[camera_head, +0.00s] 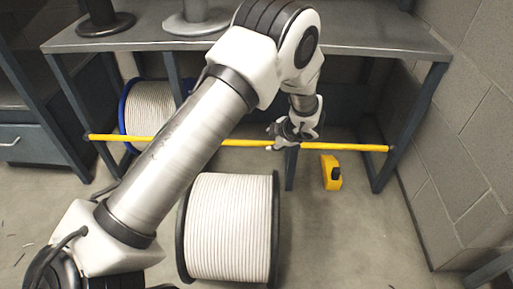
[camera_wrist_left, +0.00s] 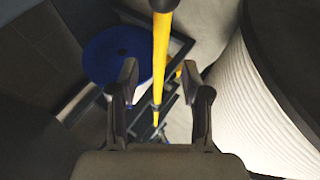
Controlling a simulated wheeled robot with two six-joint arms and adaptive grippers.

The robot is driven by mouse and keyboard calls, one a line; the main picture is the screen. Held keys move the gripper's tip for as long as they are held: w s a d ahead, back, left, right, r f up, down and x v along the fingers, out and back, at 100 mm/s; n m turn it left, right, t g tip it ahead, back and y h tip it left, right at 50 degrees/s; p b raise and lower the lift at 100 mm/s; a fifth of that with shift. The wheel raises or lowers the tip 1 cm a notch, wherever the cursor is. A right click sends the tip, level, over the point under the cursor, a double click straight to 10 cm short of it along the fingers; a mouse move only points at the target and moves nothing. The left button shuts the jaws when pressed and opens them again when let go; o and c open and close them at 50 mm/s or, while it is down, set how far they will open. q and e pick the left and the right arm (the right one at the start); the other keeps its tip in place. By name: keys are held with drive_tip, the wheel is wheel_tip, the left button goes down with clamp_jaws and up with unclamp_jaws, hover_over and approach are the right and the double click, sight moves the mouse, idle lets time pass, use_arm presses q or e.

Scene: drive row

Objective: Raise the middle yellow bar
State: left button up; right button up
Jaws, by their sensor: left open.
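The yellow bar (camera_head: 345,148) runs nearly level across the front of the table legs, between dark end pieces at the left and right. My left gripper (camera_head: 284,139) is at the bar, right of its middle, pointing down, and hides a short stretch of it. In the left wrist view the bar (camera_wrist_left: 162,45) runs lengthwise in line with the gap between the two open fingers of my left gripper (camera_wrist_left: 160,78). Nothing is clamped. I cannot tell how deep the bar sits between the fingers. My right gripper is not in view.
A large white cable spool (camera_head: 228,228) stands in front of the bar, also close by in the wrist view (camera_wrist_left: 262,95). A blue-rimmed spool (camera_head: 150,105) is behind the bar. A small yellow box (camera_head: 330,173) sits on the floor. A block wall (camera_head: 465,130) bounds the right.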

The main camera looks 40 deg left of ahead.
sight(262, 143)
use_arm(q)
drive_tip(key=b+x, duration=0.3)
drive_tip(key=x, duration=0.3)
drive_tip(key=shift+s+f+b, duration=0.1)
drive_tip(key=shift+f+b, duration=0.15)
drive_tip(key=shift+b, duration=0.1)
drive_tip(key=shift+a+f, duration=0.25)
drive_tip(key=shift+a, duration=0.15)
drive_tip(key=shift+r, duration=0.1)
clamp_jaws()
